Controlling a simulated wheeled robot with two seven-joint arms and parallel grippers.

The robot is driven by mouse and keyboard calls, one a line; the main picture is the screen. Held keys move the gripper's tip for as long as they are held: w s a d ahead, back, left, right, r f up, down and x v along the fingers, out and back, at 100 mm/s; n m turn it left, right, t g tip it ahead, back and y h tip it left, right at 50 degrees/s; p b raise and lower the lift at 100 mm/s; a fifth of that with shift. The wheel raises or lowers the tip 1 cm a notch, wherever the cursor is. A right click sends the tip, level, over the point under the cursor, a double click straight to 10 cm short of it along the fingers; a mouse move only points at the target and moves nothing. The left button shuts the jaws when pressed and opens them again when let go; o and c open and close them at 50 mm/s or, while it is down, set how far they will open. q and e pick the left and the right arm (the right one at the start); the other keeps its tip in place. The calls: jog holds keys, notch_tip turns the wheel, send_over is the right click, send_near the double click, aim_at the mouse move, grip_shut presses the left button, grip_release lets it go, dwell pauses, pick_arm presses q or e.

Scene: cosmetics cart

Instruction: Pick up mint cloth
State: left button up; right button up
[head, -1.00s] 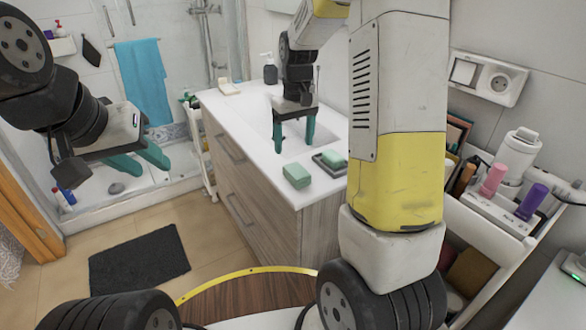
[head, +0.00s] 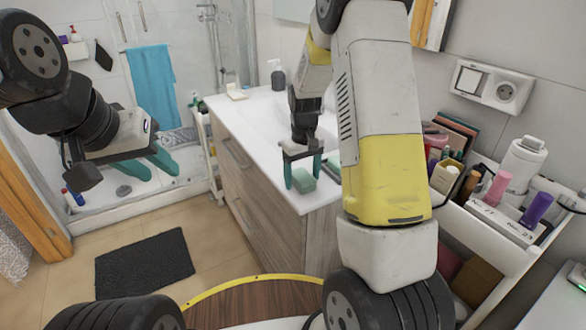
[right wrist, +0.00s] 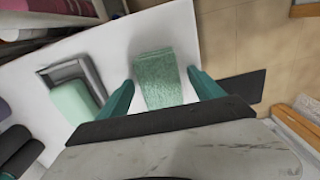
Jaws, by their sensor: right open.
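The mint cloth (head: 304,183) is a small folded green block on the white counter near its front corner. In the right wrist view the cloth (right wrist: 158,82) shows a rough, fibrous surface and lies between the two teal fingers, with a gap on each side. My right gripper (head: 303,173) is open and points down over the cloth. It also shows in the right wrist view (right wrist: 163,79), its fingers straddling the cloth. My left gripper (head: 160,169) is open and empty, held up at the left, far from the counter.
A smooth mint bar (right wrist: 77,104) lies in a grey dish (right wrist: 92,78) close beside the cloth. A soap dispenser (head: 278,75) stands at the counter's back. A white cart (head: 500,228) with bottles is at the right. The floor around the dark mat (head: 145,262) is clear.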

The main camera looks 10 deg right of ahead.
aim_at(302, 175)
jog(key=c, duration=1.4)
jog(key=shift+c, duration=0.2)
jog(key=shift+r, duration=0.15)
jog(key=shift+r, duration=0.6)
notch_tip(302, 175, up, 2)
jog(key=shift+r, duration=0.2)
jog(key=s+a, duration=0.3)
jog(key=s, duration=0.4)
jog(key=s+a+r, duration=0.1)
jog(key=s+a, duration=0.2)
jog(key=s, duration=0.4)
jog(key=shift+s+a, duration=0.3)
jog(key=shift+r, duration=0.1)
